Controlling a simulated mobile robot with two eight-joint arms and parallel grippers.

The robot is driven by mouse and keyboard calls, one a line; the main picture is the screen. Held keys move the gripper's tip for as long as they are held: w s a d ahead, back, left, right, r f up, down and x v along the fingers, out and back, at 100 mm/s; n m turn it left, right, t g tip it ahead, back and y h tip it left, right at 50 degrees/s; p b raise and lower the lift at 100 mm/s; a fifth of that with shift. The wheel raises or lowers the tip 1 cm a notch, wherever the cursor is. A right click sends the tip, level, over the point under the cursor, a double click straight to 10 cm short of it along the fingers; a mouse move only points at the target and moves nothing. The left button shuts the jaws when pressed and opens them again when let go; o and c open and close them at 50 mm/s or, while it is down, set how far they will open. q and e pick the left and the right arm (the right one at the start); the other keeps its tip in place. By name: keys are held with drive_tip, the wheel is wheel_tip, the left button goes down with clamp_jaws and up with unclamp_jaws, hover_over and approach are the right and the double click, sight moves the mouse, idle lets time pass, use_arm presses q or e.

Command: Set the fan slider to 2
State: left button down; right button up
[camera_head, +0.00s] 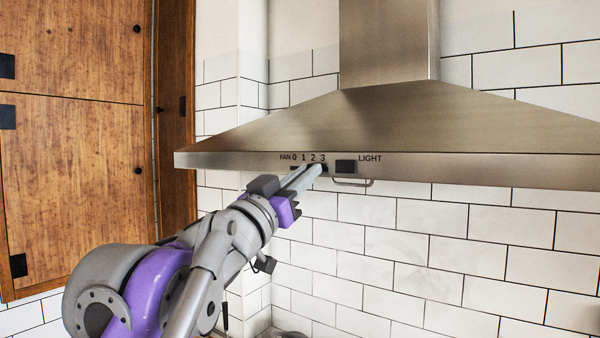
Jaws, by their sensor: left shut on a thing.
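The range hood (430,125) is brushed steel. Its front edge carries the word FAN and the marks 0, 1, 2 and 3. The fan slider's dark slot (293,168) shows just below the 0. My left gripper (316,171) comes up from the lower left, with its fingertips at the slot below the 2 and 3. It is shut on the fan slider, whose knob is mostly hidden by the fingers, so its exact setting is hard to tell. My right gripper is out of view.
A dark light switch (346,167) sits just right of my fingertips, beside the word LIGHT. A thin metal handle (353,183) hangs below the hood's edge. Wooden cabinets (75,150) stand at the left. White wall tiles (420,240) fill the open space below the hood.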

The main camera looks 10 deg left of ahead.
use_arm(q)
drive_tip(key=shift+w+a, duration=0.1)
drive_tip(key=shift+a, duration=0.15)
drive_tip(key=c, duration=1.3)
unclamp_jaws()
drive_tip(key=shift+a, duration=0.15)
drive_tip(key=o, duration=0.4)
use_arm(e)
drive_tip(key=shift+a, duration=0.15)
use_arm(q)
drive_tip(key=shift+b+v, duration=1.25)
drive_tip(key=shift+v, duration=4.1)
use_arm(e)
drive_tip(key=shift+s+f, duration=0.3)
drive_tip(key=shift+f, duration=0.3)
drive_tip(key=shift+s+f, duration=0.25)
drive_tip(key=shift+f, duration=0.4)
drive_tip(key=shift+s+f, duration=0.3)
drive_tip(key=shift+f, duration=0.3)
